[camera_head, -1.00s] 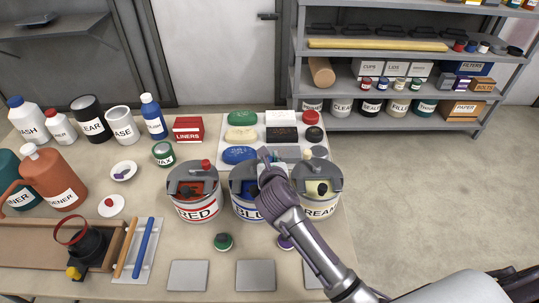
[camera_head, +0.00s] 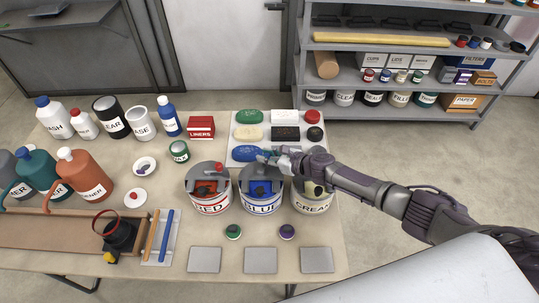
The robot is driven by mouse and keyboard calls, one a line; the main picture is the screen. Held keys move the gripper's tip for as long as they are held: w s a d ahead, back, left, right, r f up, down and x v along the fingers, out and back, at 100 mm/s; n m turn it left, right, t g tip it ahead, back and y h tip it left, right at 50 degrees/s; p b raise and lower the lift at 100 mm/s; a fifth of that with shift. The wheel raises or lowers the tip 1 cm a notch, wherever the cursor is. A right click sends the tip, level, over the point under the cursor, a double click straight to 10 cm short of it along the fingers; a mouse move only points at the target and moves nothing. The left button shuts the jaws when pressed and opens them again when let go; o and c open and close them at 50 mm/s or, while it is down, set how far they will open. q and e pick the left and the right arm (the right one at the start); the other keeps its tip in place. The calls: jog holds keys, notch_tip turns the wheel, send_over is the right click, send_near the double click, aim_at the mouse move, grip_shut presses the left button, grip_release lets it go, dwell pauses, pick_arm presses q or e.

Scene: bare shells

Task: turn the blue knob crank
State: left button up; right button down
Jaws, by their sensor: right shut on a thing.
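The blue can (camera_head: 262,205), labelled BLUE, stands in the middle of a row of three, with a grey half lid and blue contents showing. My right gripper (camera_head: 268,156) is at the back rim of this can, above the lid. It is shut on the crank's knob, which the fingers mostly hide. My right arm comes in from the right and passes over the cream can (camera_head: 312,203). The red can (camera_head: 210,200) stands left of the blue can, with its red knob (camera_head: 219,168) in plain view. My left gripper is not in view.
A tray (camera_head: 236,132) with coloured oval and box-shaped pieces lies right behind the cans. Green and purple round knobs (camera_head: 287,232) and grey square plates (camera_head: 261,260) lie in front. Bottles, jugs (camera_head: 85,175) and a brown tray (camera_head: 45,232) fill the left side.

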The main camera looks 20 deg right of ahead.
aim_at(254, 164)
jog(key=n+g+y+b, duration=0.1)
jog(key=n+b, duration=0.1)
jog(key=b, duration=0.1)
jog(key=w+a+n+g+y+b, duration=0.1)
jog(key=g+b, duration=0.1)
jog(key=b, duration=0.1)
jog(key=f+n+g+y+b, duration=0.1)
jog(key=n+g+y+b, duration=0.1)
jog(key=b, duration=0.2)
jog(key=shift+w+a+n, duration=0.15)
jog(key=shift+a+n, duration=0.15)
jog(key=shift+a, duration=0.1)
jog(key=n+g+b, duration=0.2)
jog(key=b, duration=0.3)
jog(key=a+n+g+b, duration=0.1)
jog(key=n+g+b, duration=0.1)
jog(key=g+b, duration=0.1)
jog(key=a+n+g+y+b, duration=0.1)
jog(key=n+g+b, duration=0.1)
jog(key=b, duration=0.4)
jog(key=shift+a+r+g+b, duration=0.25)
jog(key=shift+r+g+b, duration=0.05)
jog(key=shift+b, duration=0.05)
jog(key=shift+s+a+r+n+g+b, duration=0.1)
jog(key=shift+s+r+n+g+b, duration=0.25)
jog(key=shift+n+b, duration=0.35)
jog(key=shift+w+f, duration=0.1)
